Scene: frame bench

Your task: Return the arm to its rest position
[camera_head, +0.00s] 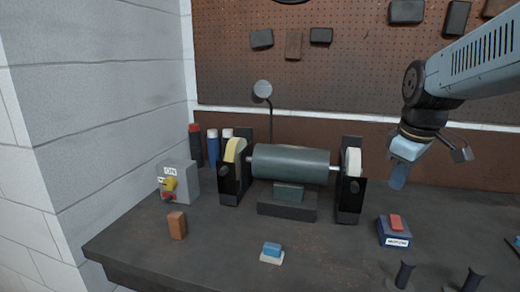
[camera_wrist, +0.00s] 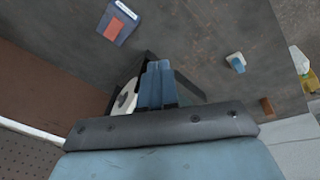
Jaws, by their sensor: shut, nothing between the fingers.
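My arm (camera_head: 475,62) reaches in from the right side of the head view, above the bench. My gripper (camera_head: 397,184) hangs from it, pointing down, to the right of the bench grinder and above the bench top, apart from things there. In the wrist view the blue fingers of my gripper (camera_wrist: 157,82) are together, with nothing seen between them. The bench grinder (camera_head: 290,163) has a grey body with a pale wheel at each end; its right wheel (camera_wrist: 126,97) shows beside my fingers in the wrist view.
A blue box with a red top (camera_head: 394,232) lies below my gripper. A grey switch box (camera_head: 180,182), a brown block (camera_head: 177,225) and a blue-and-white piece (camera_head: 272,253) are further left. Dark pegs (camera_head: 403,274) stand at the front right. A pegboard (camera_head: 350,75) backs the bench (camera_head: 225,265).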

